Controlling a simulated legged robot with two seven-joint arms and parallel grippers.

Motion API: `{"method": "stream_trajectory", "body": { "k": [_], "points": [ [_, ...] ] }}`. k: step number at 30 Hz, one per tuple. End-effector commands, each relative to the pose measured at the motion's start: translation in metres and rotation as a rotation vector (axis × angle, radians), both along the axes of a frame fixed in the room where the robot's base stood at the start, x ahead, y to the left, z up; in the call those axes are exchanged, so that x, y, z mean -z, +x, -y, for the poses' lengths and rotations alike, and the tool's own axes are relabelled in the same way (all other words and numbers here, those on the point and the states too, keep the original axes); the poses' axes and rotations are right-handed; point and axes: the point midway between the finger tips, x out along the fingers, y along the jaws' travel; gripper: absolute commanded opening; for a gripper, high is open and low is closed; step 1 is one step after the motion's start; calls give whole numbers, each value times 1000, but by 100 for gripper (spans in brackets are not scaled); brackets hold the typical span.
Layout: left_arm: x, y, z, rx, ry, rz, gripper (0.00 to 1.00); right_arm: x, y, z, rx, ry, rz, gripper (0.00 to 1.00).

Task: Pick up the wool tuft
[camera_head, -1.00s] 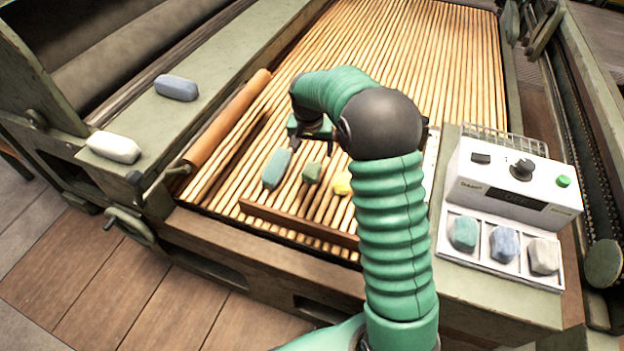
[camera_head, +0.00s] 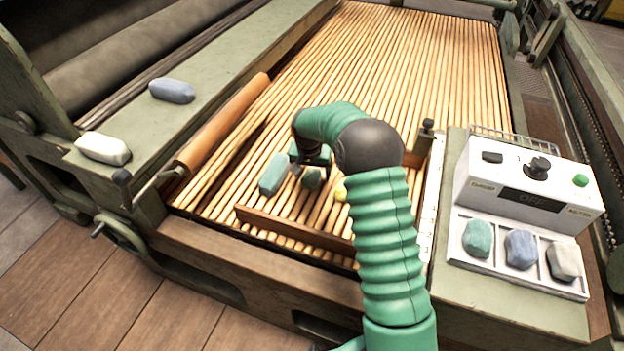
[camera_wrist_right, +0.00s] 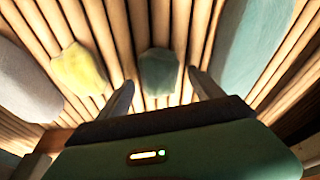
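A small dark green tuft (camera_head: 312,178) lies on the wooden slats; it also shows in the right wrist view (camera_wrist_right: 160,72). My right gripper (camera_head: 311,160) is low over it, fingers apart. In the wrist view the open fingers (camera_wrist_right: 161,80) point at the slats on either side of the green tuft, with no visible grip on it. A small yellow tuft (camera_head: 341,190) lies to its right, partly behind my arm; it shows left of the fingers in the wrist view (camera_wrist_right: 79,70). My left gripper is not in view.
A larger teal piece (camera_head: 273,174) lies close left of the green tuft. A pale grey piece (camera_wrist_right: 25,85) lies beyond the yellow one. A wooden bar (camera_head: 290,228) crosses the slats in front. A control box (camera_head: 530,185) with three sample pieces stands right.

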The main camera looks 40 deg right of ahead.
Motion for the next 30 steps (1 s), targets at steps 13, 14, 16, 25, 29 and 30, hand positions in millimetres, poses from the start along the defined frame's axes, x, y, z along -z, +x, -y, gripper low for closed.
{"method": "stream_trajectory", "body": {
  "k": [13,14,16,25,29,30],
  "points": [
    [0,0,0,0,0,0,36,0,0,0,0,1,-1,16],
    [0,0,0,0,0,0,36,0,0,0,0,1,-1,13],
    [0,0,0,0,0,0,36,0,0,0,0,1,-1,12],
    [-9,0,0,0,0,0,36,-11,0,0,-1,-1,-1,12],
    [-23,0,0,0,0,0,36,-31,0,0,0,1,1,12],
    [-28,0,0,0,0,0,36,-38,1,0,-1,-1,0,12]
  ]
}}
